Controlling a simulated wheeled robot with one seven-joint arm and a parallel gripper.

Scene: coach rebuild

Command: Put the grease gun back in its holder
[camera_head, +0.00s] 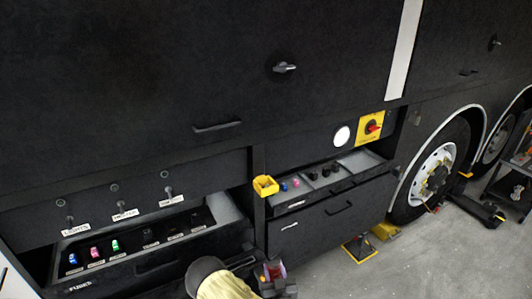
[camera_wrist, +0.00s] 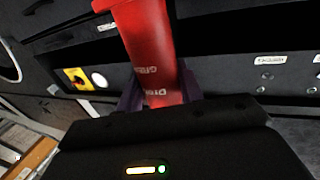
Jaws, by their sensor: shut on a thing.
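The red grease gun (camera_wrist: 148,45) fills the upper middle of the wrist view, with white lettering on its barrel. My gripper (camera_wrist: 160,92) is shut on it, with dark purple fingers on both sides of the barrel. In the head view, my gripper (camera_head: 275,274) is at the bottom edge, and only a small reddish part of the gun shows there. The yellow holder (camera_head: 265,186) is a small open cup on the dark post between the two drawers. The gun is below the holder and apart from it.
An open drawer (camera_head: 150,262) with coloured fuses lies at the left. Another open drawer (camera_head: 328,207) with knobs is right of the holder. A yellow switch plate (camera_head: 370,128) is above it. A wheel (camera_head: 435,170) and a yellow chock (camera_head: 386,230) stand right. Grey floor is clear at lower right.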

